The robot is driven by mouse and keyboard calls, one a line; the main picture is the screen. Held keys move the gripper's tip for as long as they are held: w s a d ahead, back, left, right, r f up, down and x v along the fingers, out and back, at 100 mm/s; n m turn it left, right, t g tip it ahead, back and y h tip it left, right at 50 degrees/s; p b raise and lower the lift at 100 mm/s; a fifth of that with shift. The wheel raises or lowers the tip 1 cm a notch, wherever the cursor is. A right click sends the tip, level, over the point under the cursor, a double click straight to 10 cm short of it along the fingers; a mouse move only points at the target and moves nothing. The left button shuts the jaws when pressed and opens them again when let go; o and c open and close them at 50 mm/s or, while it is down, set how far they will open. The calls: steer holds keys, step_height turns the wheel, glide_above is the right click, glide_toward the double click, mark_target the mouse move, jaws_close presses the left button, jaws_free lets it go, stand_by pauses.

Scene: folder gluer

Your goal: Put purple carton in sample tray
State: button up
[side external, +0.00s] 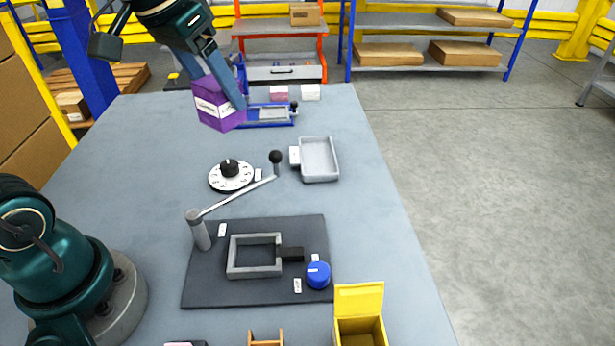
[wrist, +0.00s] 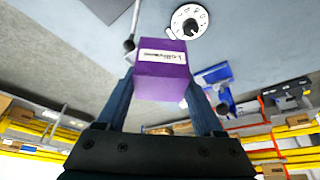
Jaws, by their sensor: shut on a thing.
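The purple carton (side external: 214,105) with a white label band is held in my gripper (side external: 226,92) over the far part of the table. In the wrist view the carton (wrist: 162,70) sits between the two blue fingers of my gripper (wrist: 162,92), its label facing the camera. In the side view it is tilted, and I cannot tell its exact height above the table. A shallow grey tray (side external: 319,174) with a small tab on its left side lies to the right of and nearer than the carton. It looks empty. I cannot read its label.
A blue fixture (side external: 268,121) stands right behind the carton. A dial (side external: 231,176) and a lever with a black knob (side external: 275,157) lie left of the grey tray. Nearer are a dark mat (side external: 210,290) with a square frame, a blue cap (side external: 318,275) and an open yellow box (side external: 359,300).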

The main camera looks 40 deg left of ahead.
mark_target(206, 108)
steer(key=shift+s, duration=0.2)
steer(key=shift+s+f, duration=1)
steer(key=shift+f, duration=0.15)
steer(key=shift+s+f+m, duration=0.2)
steer(key=shift+f+m, duration=0.1)
steer(key=shift+f, duration=0.2)
steer(key=shift+n, duration=0.4)
steer(key=s+d+f+n+g+y, duration=0.1)
steer(key=s+d+f+n+y, duration=0.2)
steer(key=d+n, duration=0.5)
steer(key=d+f, duration=0.1)
steer(key=d, duration=0.2)
steer(key=shift+s, duration=0.4)
